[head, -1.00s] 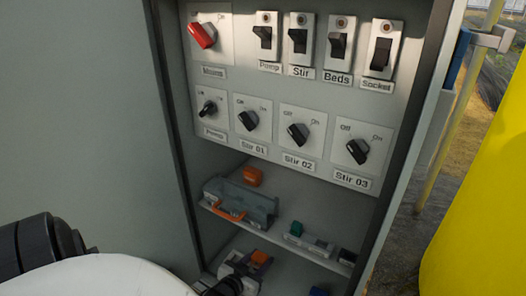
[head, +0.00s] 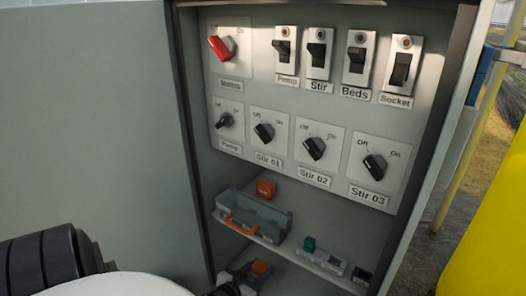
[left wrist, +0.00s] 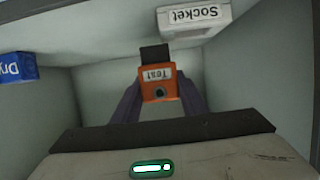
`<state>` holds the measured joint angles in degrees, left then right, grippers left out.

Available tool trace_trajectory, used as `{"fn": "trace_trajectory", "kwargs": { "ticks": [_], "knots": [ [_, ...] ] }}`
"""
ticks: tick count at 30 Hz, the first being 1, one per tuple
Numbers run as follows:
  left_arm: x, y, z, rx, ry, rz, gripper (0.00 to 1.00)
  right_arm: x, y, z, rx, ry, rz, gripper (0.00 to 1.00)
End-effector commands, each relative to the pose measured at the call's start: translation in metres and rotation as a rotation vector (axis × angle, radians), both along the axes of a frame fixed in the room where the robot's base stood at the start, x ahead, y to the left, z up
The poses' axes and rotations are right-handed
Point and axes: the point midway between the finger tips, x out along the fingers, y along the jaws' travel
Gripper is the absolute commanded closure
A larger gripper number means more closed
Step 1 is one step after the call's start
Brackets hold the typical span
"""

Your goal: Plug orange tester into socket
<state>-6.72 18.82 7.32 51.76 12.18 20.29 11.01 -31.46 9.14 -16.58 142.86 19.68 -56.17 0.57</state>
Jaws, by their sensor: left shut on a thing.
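In the left wrist view, the orange tester (left wrist: 155,83), marked Test, sits between the two dark purple fingers of my left gripper (left wrist: 154,97). The gripper is shut on it. A dark block (left wrist: 155,54) on the tester points away from the gripper. The white socket (left wrist: 195,20), labelled Socket, is on the far side, up and to the right of the tester, and looks apart from it. Its opening does not show. In the head view, the tester (head: 261,267) and my left gripper (head: 240,275) show small at the cabinet's bottom edge. My right gripper is out of view.
A blue box (left wrist: 18,67) stands left in the left wrist view. Above in the head view are a shelf (head: 250,233) with a grey case (head: 255,212) and an orange block (head: 265,188), and a switch panel (head: 235,95). Cabinet walls enclose the space.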

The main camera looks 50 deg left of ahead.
Motion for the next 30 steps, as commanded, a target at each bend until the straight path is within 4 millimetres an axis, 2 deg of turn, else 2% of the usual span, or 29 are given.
{"fn": "trace_trajectory", "kwargs": {
  "ticks": [30],
  "knots": [
    [-0.015, 0.039, 0.001, 0.001, 0.000, 0.000, 0.86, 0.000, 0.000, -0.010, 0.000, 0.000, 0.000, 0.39]
  ]
}}
